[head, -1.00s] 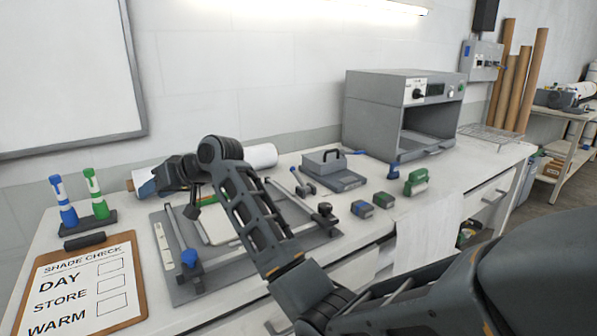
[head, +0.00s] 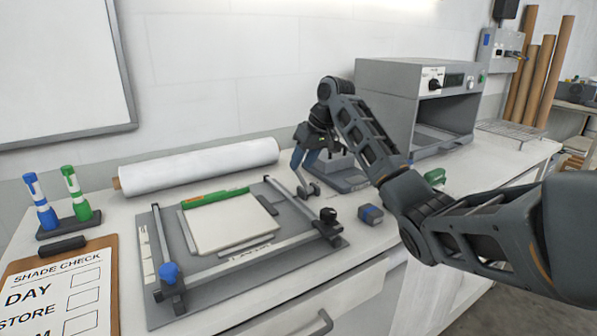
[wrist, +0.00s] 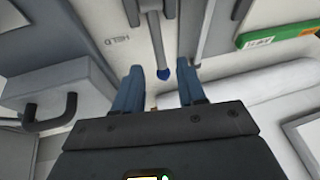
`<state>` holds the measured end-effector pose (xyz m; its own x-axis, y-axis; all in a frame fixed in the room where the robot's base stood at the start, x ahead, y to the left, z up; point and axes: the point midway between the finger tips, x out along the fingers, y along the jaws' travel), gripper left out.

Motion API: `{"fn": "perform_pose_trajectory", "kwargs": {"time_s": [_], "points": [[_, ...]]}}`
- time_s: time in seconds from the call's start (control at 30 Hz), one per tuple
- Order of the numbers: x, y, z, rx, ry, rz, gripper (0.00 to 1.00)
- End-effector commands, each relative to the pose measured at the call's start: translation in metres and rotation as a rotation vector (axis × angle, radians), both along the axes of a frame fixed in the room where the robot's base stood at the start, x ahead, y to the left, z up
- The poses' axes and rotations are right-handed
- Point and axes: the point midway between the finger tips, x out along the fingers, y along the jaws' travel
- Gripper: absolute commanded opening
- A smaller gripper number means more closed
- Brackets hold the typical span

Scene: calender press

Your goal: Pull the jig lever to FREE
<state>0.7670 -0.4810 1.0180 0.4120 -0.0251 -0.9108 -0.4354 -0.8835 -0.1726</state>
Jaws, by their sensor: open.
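The jig lever (wrist: 157,40) is a grey rod with a blue tip, beside the jig's right rail (head: 290,200). In the head view its pivot (head: 308,190) shows just below my gripper, and its upper part is largely hidden. The word HELD (wrist: 118,40) is printed beside the lever in the wrist view; no FREE label shows. My gripper (head: 302,164) is open and points down over the lever. In the wrist view the blue tip lies between the fingertips (wrist: 160,68), with gaps on both sides; I cannot tell its depth.
A grey block with a black handle (wrist: 50,115) stands close to the gripper. A white roll (head: 200,165) lies behind the jig plate (head: 160,312). A pale sheet with a green strip (head: 215,197) lies on the jig.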

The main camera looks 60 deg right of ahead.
Motion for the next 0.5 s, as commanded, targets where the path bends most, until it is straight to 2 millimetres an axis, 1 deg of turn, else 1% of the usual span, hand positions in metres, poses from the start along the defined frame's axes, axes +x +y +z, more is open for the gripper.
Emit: {"fn": "perform_pose_trajectory", "kwargs": {"time_s": [0.03, 0.2, 0.33, 0.5], "points": [[0.003, 0.000, -0.008, 0.002, 0.003, 0.000, 0.40], [0.013, -0.001, -0.028, 0.001, 0.001, -0.001, 0.40], [0.017, -0.001, -0.038, 0.000, -0.001, -0.001, 0.40], [0.019, -0.001, -0.041, 0.000, -0.001, 0.000, 0.40]]}}
